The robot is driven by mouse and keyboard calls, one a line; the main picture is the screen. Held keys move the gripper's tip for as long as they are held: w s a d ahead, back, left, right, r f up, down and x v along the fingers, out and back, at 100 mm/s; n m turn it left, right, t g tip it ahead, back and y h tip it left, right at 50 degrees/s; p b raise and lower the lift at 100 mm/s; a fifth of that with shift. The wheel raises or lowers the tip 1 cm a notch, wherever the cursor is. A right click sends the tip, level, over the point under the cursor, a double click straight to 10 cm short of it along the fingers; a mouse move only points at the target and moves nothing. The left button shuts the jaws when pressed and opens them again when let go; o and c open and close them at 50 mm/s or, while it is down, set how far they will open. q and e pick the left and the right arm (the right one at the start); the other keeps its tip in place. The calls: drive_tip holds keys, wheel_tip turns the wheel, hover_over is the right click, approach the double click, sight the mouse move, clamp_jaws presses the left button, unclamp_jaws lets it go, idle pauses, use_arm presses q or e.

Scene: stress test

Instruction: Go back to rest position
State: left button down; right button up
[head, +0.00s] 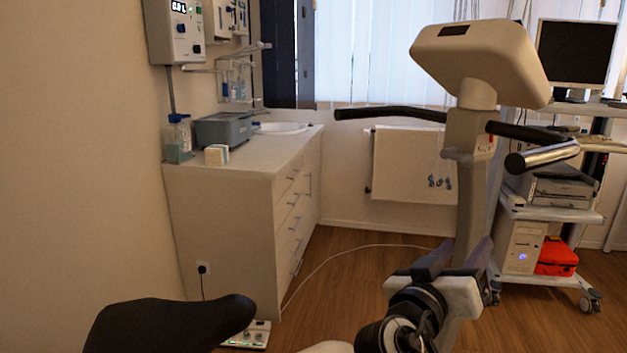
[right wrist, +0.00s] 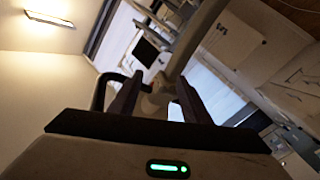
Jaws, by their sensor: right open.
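My right gripper (head: 455,256) is at the lower right of the head view, in front of the exercise bike's column. Its two fingers stand apart with nothing between them. In the right wrist view the open, empty fingers (right wrist: 158,92) point toward the bike's head and handlebar, with the picture tilted. I cannot tell how far the fingers are from the bike. My left gripper is not in view.
The exercise bike (head: 468,130) with handlebars stands at right; a dark saddle (head: 170,322) is close at lower left. A white cabinet (head: 225,200) lines the left wall. A trolley (head: 545,212) stands at far right. Wooden floor (head: 350,285) shows between, crossed by a cable.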

drive_tip(key=s+a+f+n+g+y, duration=0.1)
drive_tip(key=s+f+n+y, duration=0.15)
drive_tip(key=f, duration=0.65)
drive_tip(key=s+a+f+n+y, duration=0.1)
drive_tip(key=f+n+y, duration=0.15)
drive_tip(key=f, duration=0.65)
drive_tip(key=s+a+f+n+g+y, duration=0.15)
drive_tip(key=f+y, duration=0.25)
drive_tip(key=f, duration=0.6)
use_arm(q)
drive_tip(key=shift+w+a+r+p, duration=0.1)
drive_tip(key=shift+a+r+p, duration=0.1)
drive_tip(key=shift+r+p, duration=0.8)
use_arm(e)
drive_tip(key=s+a+f+y, duration=0.2)
drive_tip(key=s+f, duration=0.2)
drive_tip(key=s, duration=0.3)
drive_tip(key=s+a+f+g+y, duration=0.1)
drive_tip(key=s+f, duration=0.3)
drive_tip(key=s, duration=0.4)
drive_tip(key=s+a+f+g+y, duration=0.1)
drive_tip(key=s+a+f+y, duration=0.2)
drive_tip(key=s, duration=0.4)
drive_tip(key=shift+s+a+f+m, duration=0.2)
drive_tip(key=shift+f+m, duration=0.25)
drive_tip(key=shift+f, duration=0.3)
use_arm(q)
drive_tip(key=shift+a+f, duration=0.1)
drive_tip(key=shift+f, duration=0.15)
